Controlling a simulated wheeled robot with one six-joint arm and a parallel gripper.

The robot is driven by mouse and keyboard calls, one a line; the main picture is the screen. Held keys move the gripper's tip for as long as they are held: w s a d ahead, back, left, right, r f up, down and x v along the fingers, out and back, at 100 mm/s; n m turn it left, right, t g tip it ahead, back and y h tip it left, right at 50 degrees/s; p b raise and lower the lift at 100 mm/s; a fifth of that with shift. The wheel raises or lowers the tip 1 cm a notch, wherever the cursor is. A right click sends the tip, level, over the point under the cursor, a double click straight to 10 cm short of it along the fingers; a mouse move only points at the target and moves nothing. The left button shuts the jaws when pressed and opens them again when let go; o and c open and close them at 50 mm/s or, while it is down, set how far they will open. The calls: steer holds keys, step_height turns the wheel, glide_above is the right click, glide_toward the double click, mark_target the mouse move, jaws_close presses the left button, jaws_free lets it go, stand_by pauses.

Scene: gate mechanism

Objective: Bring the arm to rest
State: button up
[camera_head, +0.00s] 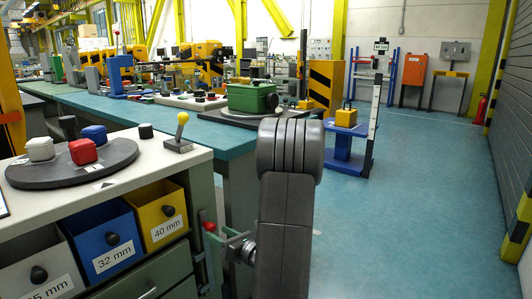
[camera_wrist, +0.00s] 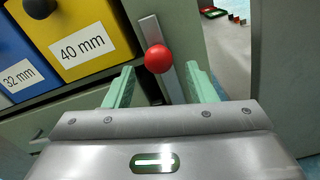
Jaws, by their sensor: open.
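My arm (camera_head: 286,190) stands upright in the middle of the head view, in front of the cabinet's right end. My gripper (camera_wrist: 160,72) is open in the wrist view, with one pale green finger on each side of a lever. The lever is a grey bar with a red ball knob (camera_wrist: 158,58). The knob lies beyond and between the fingertips, and neither finger visibly touches it. In the head view the red knob (camera_head: 209,227) shows beside the cabinet, left of my arm. Much of the gripper is hidden there.
The cabinet holds a yellow 40 mm drawer (camera_head: 161,213) and a blue 32 mm drawer (camera_head: 106,240). A dark turntable (camera_head: 72,168) with coloured blocks and a yellow-knobbed lever (camera_head: 180,130) stand on top. A teal bench (camera_head: 230,140) runs behind. Open floor (camera_head: 420,200) lies to the right.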

mark_target(213, 227)
steer(key=b+x, duration=0.1)
steer(key=x, duration=0.3)
steer(key=shift+w+a, duration=0.15)
steer(key=shift+a, duration=0.15)
steer(key=shift+r+p, duration=0.55)
steer(key=shift+d+r, duration=0.1)
steer(key=shift+r, duration=0.2)
steer(key=shift+f, duration=0.1)
